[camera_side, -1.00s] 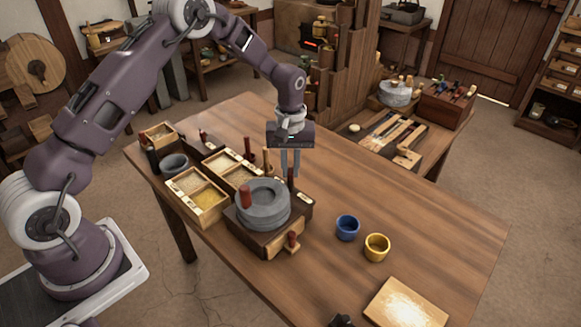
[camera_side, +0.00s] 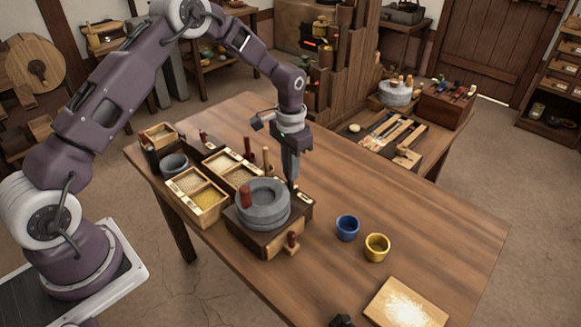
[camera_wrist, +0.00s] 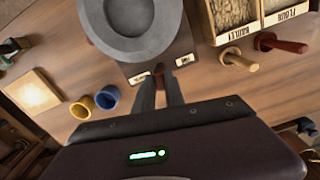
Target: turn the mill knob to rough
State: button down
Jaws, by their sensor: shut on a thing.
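The mill is a round grey stone quern (camera_side: 263,203) on a dark wooden base (camera_side: 268,240), on the table. A dark red upright handle (camera_side: 246,198) stands on the stone. My gripper (camera_side: 291,180) points down at the base's far right edge. In the wrist view its two fingers (camera_wrist: 160,85) are shut on the small reddish-brown mill knob (camera_wrist: 158,69), which they mostly hide. A pale label (camera_wrist: 139,78) and another pale label (camera_wrist: 184,60) lie on either side of the knob. Their lettering is too small to read, so I cannot tell which mark the knob faces.
Grain boxes (camera_side: 203,213) stand left of the mill. Two upright wooden handles stand behind the mill. A blue cup (camera_side: 347,228) and a yellow cup (camera_side: 376,247) stand to its right, with a pale board (camera_side: 406,303) at the front. The table's right half is largely clear.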

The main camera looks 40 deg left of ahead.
jog(key=m, duration=0.4)
jog(key=shift+m, duration=2.1)
jog(key=c, duration=1.4)
grip_release()
jog(key=shift+r, duration=0.15)
notch_tip(320, 180, up, 6)
jog(key=shift+r, duration=0.45)
